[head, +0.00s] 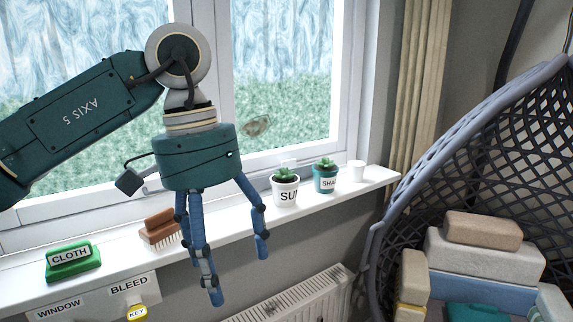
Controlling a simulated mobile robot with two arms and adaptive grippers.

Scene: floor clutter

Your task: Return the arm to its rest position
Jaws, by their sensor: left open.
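My left arm comes in from the left in the head view, with a dark green link and a round wrist joint. My left gripper (222,275) hangs pointing down in front of the window sill, with its blue fingers spread apart. I see nothing between the fingers. The gripper body covers part of the window frame and the sill behind it. My right gripper is not in the picture.
A radiator (300,298) is below. A hanging wicker chair (470,165) with cushions stands right.

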